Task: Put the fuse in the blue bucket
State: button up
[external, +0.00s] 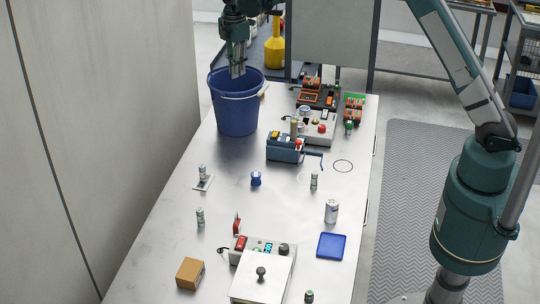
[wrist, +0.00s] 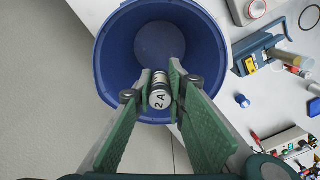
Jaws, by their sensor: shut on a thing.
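The fuse (wrist: 160,92) is a small pale cylinder with dark bands and the marking "2 A". In the wrist view my gripper (wrist: 160,90) is shut on it, one green finger on each side. The blue bucket (external: 236,108) stands upright at the far left of the table in the external view. In the wrist view the bucket (wrist: 112,60) lies below the fuse, which appears over the bucket's opening near its rim. In the external view my gripper (external: 237,72) points down at the bucket's mouth; the fuse cannot be made out there.
Several small cylinders, a can (external: 331,211), a blue tray (external: 331,246) and a cardboard box (external: 190,273) stand nearer. The steel table (external: 180,240) has bare patches between them.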

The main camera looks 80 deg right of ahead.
jog(key=shift+f, duration=1.25)
jog(key=o, duration=1)
jog(key=shift+r, duration=0.1)
jog(key=shift+r+p, duration=0.6)
jog(key=shift+r, duration=2.8)
